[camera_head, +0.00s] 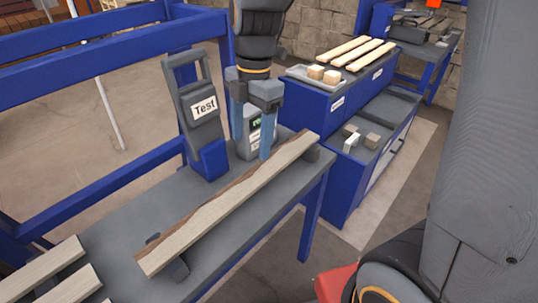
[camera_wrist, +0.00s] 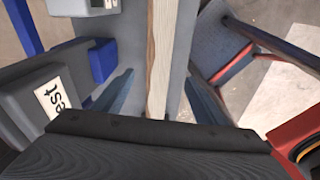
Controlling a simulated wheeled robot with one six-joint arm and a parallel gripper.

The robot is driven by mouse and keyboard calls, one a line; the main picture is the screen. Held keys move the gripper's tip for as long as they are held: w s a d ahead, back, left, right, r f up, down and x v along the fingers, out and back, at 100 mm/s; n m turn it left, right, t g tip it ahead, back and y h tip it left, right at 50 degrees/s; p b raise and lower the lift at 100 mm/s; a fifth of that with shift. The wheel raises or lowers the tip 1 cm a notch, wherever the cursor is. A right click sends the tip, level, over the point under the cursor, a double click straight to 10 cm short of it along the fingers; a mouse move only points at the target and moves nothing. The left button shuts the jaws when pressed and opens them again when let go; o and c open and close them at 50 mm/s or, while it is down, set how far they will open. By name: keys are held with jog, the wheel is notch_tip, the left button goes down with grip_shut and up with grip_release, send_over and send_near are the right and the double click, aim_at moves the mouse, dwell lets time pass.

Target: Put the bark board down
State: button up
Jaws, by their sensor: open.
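The bark board (camera_head: 225,205) is a long pale plank with a brown bark edge. It lies across two dark supports on the grey bench (camera_head: 120,210), one near each end. My gripper (camera_head: 262,140) is above the board's far half, fingers pointing down. In the wrist view the bark board (camera_wrist: 161,60) runs between the two blue fingers of my gripper (camera_wrist: 160,95), with a gap on each side. The gripper is open and holds nothing.
A grey "Test" holder (camera_head: 200,105) and a grey device with a small display (camera_head: 250,138) stand behind the board. Two planks (camera_head: 45,268) lie at the near left. Blue cabinets (camera_head: 335,105) with slats and blocks stand to the right, across a floor gap.

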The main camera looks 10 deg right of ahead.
jog(key=s+d+f+m, duration=0.3)
jog(key=s+d+m, duration=0.1)
jog(key=m, duration=0.8)
jog(key=s+d+f+m+t+h, duration=0.1)
jog(key=s+d+f+m, duration=0.2)
jog(key=d+m, duration=0.4)
jog(key=shift+s+f+m, duration=0.2)
jog(key=shift+s+m, duration=0.45)
jog(key=shift+m, duration=1.85)
